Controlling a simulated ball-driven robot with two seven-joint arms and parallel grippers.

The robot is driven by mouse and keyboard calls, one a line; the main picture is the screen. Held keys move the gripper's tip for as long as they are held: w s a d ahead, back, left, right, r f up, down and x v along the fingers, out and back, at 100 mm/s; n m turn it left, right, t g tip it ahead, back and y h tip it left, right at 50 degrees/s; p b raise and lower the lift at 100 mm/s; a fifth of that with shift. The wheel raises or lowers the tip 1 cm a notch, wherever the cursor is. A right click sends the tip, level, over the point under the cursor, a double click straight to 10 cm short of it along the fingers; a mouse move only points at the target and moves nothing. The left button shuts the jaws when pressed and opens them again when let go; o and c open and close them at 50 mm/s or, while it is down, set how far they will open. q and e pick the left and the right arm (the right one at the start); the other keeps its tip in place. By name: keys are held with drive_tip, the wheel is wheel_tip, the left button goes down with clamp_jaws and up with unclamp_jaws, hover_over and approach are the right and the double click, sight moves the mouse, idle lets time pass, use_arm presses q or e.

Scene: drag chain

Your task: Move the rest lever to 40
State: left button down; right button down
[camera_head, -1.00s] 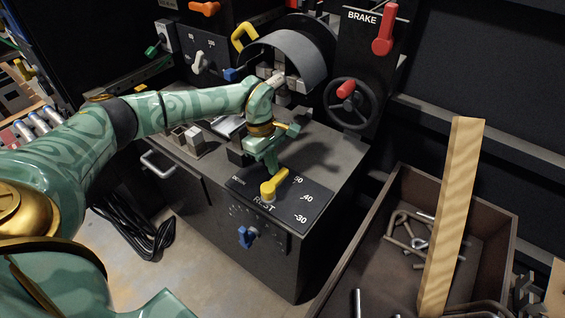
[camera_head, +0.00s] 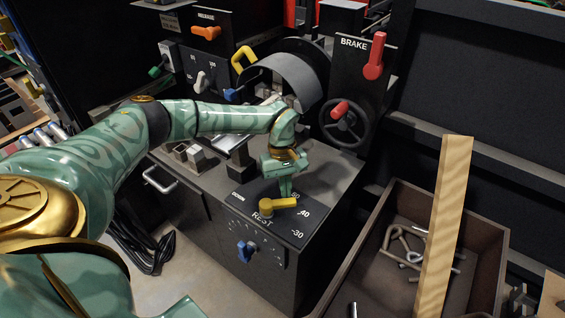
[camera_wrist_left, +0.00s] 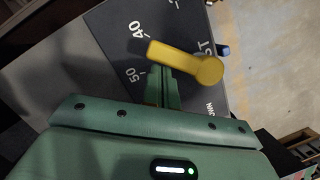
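The yellow rest lever (camera_head: 279,205) sits on the dark REST plate (camera_head: 258,190) on top of the black cabinet. Its tip points right, between the 50 and 40 marks. In the left wrist view the lever (camera_wrist_left: 185,60) points between 40 and 50, a little nearer 40. My left gripper (camera_head: 286,191) reaches down at the far, 50 side of the lever. Its fingers (camera_wrist_left: 163,86) look closed together, beside the lever and not around it, and seem to touch its side. My right gripper is out of view.
A blue lever (camera_head: 246,251) is on the cabinet's front. A handwheel (camera_head: 343,122) and the red brake lever (camera_head: 375,57) stand behind. At right, a bin (camera_head: 489,240) holds metal pieces and a wooden plank (camera_head: 444,225). The plate's near side is clear.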

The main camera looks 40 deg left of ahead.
use_arm(q)
drive_tip(key=shift+d, duration=0.2)
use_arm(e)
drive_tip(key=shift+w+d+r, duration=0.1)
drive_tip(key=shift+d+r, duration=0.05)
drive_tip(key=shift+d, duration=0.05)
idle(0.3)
